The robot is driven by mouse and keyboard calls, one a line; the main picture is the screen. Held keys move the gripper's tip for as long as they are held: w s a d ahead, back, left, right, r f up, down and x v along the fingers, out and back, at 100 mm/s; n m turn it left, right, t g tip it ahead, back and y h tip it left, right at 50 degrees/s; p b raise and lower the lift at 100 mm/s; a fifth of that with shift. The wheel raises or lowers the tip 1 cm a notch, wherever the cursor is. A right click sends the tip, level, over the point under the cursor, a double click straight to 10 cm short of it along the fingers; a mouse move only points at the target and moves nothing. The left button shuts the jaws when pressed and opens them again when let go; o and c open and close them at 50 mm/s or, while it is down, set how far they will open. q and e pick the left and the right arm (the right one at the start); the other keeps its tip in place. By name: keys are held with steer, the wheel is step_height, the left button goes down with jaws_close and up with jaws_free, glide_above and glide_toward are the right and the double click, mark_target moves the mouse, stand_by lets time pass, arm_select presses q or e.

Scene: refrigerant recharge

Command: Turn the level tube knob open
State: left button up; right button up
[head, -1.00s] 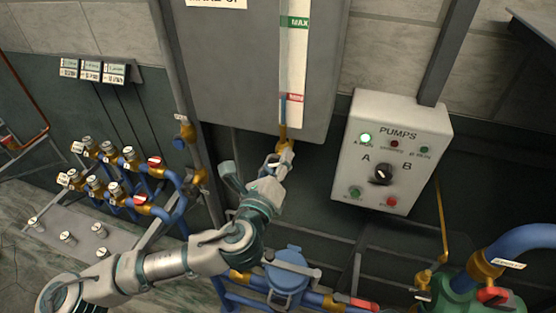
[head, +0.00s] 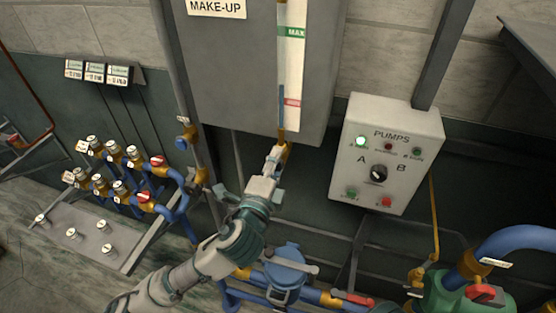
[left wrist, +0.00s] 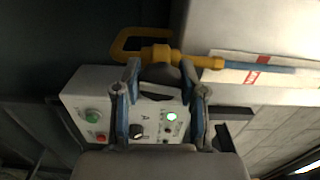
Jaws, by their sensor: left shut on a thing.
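The level tube (head: 281,105) runs down the front of the grey MAKE-UP tank, beside a scale marked MAX in green with a red mark below. Blue shows in its lower part, reaching a little above the red mark. A brass fitting (head: 282,135) is at its foot; it also shows in the left wrist view (left wrist: 205,62). My left gripper (head: 277,158) is at this fitting. In the left wrist view my left gripper (left wrist: 163,82) has its fingers on either side of the dark knob (left wrist: 162,73), shut on it. My right gripper is out of view.
The PUMPS box (head: 388,155) hangs right of my left gripper, with a green lamp lit. Blue pipes with a blue round-topped device (head: 285,265) run below. Several brass valves (head: 115,150) stand at the left. A green pump body (head: 455,295) is at lower right.

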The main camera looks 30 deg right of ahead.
arm_select(q)
steer(key=shift+w+f+n+p, duration=0.1)
steer(key=shift+f+n+p, duration=0.2)
steer(key=shift+n, duration=0.8)
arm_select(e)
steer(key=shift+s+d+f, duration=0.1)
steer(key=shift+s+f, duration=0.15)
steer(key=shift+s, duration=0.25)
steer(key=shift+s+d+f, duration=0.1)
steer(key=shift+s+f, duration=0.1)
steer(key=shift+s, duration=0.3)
arm_select(q)
steer(key=o, duration=1.2)
steer(key=shift+c, duration=0.2)
steer(key=shift+w, duration=0.1)
steer(key=shift+a+r, duration=0.1)
steer(key=v, duration=1.2)
